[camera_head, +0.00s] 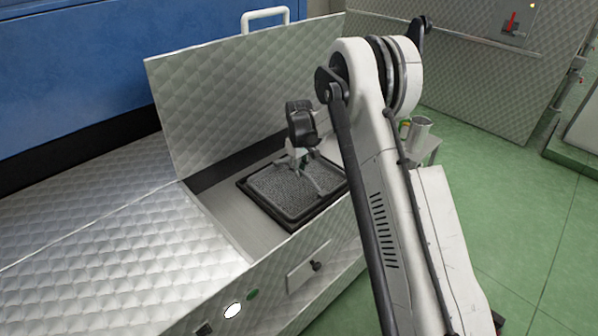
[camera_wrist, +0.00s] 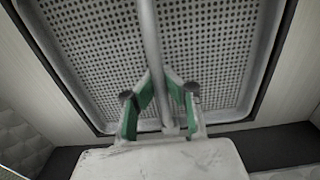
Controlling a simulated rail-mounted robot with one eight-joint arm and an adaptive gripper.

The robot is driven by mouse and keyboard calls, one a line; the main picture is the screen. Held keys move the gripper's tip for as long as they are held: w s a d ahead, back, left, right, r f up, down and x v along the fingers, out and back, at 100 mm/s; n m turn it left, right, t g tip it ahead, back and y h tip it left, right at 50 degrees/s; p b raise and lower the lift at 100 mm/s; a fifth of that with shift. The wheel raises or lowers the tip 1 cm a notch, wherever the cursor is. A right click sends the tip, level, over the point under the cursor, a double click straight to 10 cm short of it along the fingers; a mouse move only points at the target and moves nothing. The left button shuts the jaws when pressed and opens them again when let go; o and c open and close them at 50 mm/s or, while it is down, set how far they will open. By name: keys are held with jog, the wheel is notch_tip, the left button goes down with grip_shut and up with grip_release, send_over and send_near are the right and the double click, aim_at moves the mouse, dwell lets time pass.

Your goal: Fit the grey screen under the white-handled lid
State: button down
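The grey screen (camera_head: 275,190) is a perforated rectangular panel lying flat inside a black surround in the machine's opening. In the wrist view it fills most of the picture (camera_wrist: 95,45), with a pale rim and a raised bar (camera_wrist: 151,35) across its middle. The lid (camera_head: 215,105), of quilted metal with a white handle (camera_head: 265,18), stands open behind the opening. My gripper (camera_head: 308,170) is low over the screen. In the wrist view its green-padded fingers (camera_wrist: 158,76) lie one on each side of the bar, their tips close against it. The screen's underside is hidden.
A black surround (camera_head: 250,198) borders the screen. Quilted metal covers (camera_head: 120,250) extend at left, with a blue machine body (camera_head: 110,40) behind. A metal cup (camera_head: 418,130) stands on a small surface beyond my arm. Green floor (camera_head: 530,215) is clear at right.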

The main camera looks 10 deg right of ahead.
jog(key=c, duration=2.4)
grip_release()
jog(key=o, duration=0.6)
jog(key=shift+c, duration=0.2)
notch_tip(320, 180, up, 12)
